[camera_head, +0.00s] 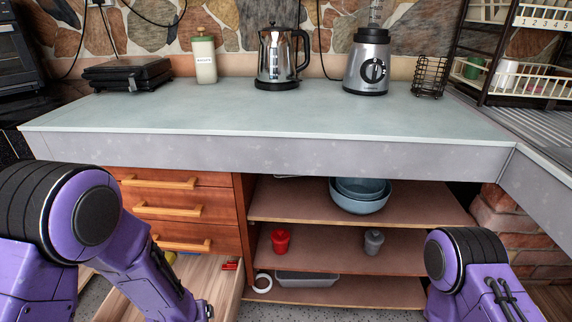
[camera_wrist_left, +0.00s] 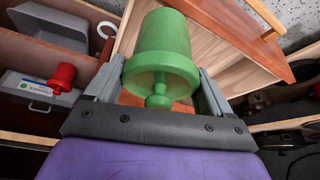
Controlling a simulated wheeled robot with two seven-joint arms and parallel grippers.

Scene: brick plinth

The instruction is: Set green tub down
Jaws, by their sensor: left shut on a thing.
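The green tub (camera_wrist_left: 165,50) is in the left wrist view, with its knob toward the camera. My left gripper (camera_wrist_left: 160,72) is shut on it, one finger on each side. Behind the tub is the pale wooden inside of an open drawer (camera_wrist_left: 232,68); I cannot tell the gap between them. In the head view the tub and left gripper are out of sight, and the open drawer (camera_head: 150,302) shows at the lower left. My right gripper is not in view; only my right arm shows at the lower right.
Shelves right of the drawers hold a red tub (camera_head: 281,241), a grey tub (camera_head: 373,242), blue bowls (camera_head: 360,200), a grey tray (camera_head: 306,285) and a white ring (camera_head: 262,283). The countertop (camera_head: 270,118) overhangs them; its front is clear. A kettle (camera_head: 278,60) and blender (camera_head: 368,65) stand behind.

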